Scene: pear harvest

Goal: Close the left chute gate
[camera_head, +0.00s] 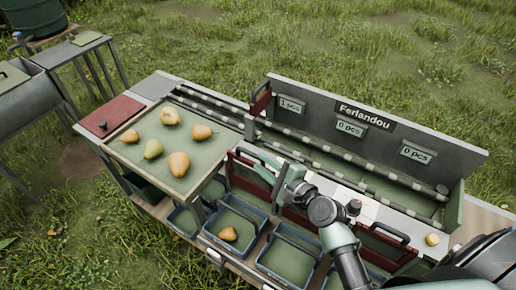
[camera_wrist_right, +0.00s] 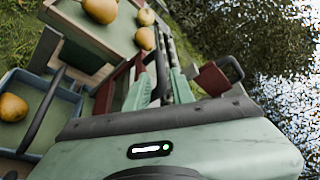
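The left chute gate (camera_head: 250,172) is a dark red panel with a black handle on the front of the sorting bench, below the left "1 pcs" sign. My right gripper (camera_head: 268,165) is at this gate, its green fingers pointing toward the handle. In the right wrist view, the two fingers (camera_wrist_right: 163,88) stand a small gap apart, with a dark bar and red panel around their tips. I cannot tell whether they grip the handle. The gripper hides part of the gate. My left gripper is not in view.
A sorting tray (camera_head: 130,152) with several pears stands at the left. A blue crate (camera_head: 245,207) below holds one pear; an empty crate (camera_head: 290,258) is beside it. Another red gate (camera_head: 385,243) is at the right. The sign board (camera_head: 460,152) rises behind.

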